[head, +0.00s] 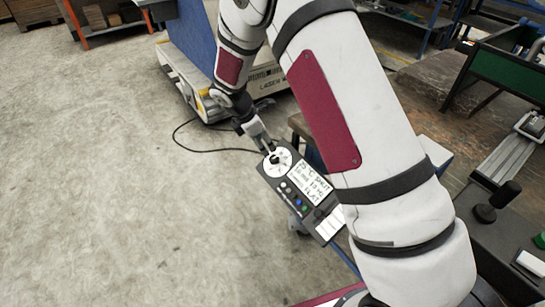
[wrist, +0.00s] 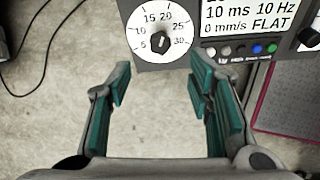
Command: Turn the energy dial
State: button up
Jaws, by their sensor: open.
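The energy dial (wrist: 160,42) is a white round face marked from 5 to 30 with a small black knob at its centre. It sits at the left end of a dark grey control panel (wrist: 183,58). In the head view the dial (head: 283,166) is at the panel's upper left, partly covered by my gripper (head: 267,146). In the wrist view my gripper (wrist: 160,82) is open and empty. Its teal-padded fingers are spread wide left and right, and the knob lies beyond the tips, between them sideways. No contact with the knob shows.
The panel has a lit screen (wrist: 247,20) and coloured buttons (wrist: 240,49) right of the dial, and a black knob (wrist: 309,38) farther right. A black cable (head: 205,149) runs along the floor. A workbench (head: 480,150) stands at right. The floor at left is clear.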

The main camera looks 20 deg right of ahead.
aim_at(274, 158)
jog(key=x, duration=1)
jog(key=shift+d+f, duration=0.1)
jog(key=shift+f, duration=0.15)
jog(key=shift+c, duration=0.6)
grip_shut()
